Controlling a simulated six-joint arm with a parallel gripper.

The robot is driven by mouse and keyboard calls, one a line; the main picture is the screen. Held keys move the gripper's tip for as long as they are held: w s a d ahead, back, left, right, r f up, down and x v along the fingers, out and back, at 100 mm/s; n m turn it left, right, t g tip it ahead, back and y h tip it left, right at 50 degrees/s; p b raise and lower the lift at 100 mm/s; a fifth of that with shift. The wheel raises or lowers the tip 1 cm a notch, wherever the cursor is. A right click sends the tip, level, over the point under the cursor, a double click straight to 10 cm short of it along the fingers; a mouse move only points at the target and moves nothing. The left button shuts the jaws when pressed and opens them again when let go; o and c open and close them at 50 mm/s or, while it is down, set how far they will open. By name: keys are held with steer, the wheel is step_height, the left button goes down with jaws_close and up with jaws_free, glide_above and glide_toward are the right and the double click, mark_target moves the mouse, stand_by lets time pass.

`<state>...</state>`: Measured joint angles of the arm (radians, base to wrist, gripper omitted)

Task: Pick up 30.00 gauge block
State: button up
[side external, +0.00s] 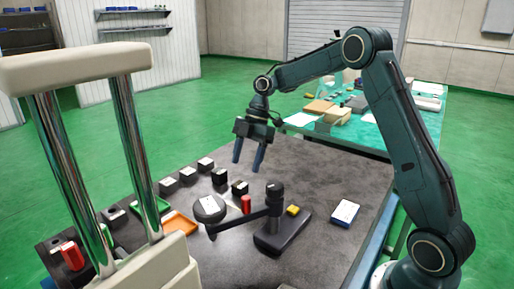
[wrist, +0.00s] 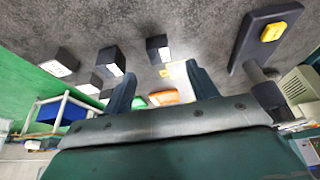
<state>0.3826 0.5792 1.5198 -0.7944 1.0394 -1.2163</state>
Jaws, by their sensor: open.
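Several dark blocks with white label faces stand on the dark table, among them one at the back (side external: 206,163), one to its left (side external: 187,174) and one nearer the middle (side external: 240,187). The labels are too small to read, so I cannot tell which is the 30.00 gauge block. In the wrist view, labelled blocks show at the left (wrist: 62,62), centre left (wrist: 112,60) and centre (wrist: 158,48). My gripper (side external: 247,165) is open and empty, pointing down above the table behind the blocks. Its two fingers also show in the wrist view (wrist: 161,88).
A black stand (side external: 275,238) with a jointed arm and a yellow part stands at centre. Near it are a round disc (side external: 209,208), a red piece (side external: 246,204) and an orange tray (side external: 180,223). A chrome-columned frame (side external: 125,150) blocks the left foreground. The table's back right is clear.

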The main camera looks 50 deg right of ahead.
mark_target(240, 184)
steer(key=shift+x, duration=0.9)
steer(key=shift+x, duration=2.6)
steer(key=shift+d, duration=0.1)
steer(key=c, duration=1.3)
steer(key=shift+o, duration=0.2)
steer(key=shift+w+r, duration=0.1)
step_height(240, 184, up, 10)
